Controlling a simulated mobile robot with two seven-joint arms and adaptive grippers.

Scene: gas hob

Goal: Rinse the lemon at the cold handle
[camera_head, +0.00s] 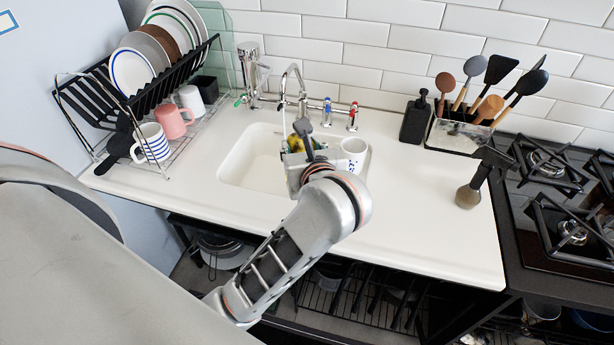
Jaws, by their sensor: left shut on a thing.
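My left gripper (298,146) hangs over the sink basin (242,165), below the spout of the chrome faucet (292,72). It is shut on the lemon (293,143), a small yellow patch mostly hidden by the gripper. The blue-marked cold handle (327,111) stands at the back of the sink, right of the gripper and apart from it. The red-marked handle (352,116) is further right. I cannot tell whether water is running. My right gripper is not in view.
A white mug (354,156) stands at the basin's right side, close to my gripper. A dish rack (100,105) with plates and mugs (172,121) is at the left. A black dispenser (415,122) and a utensil holder (455,137) stand at the back right.

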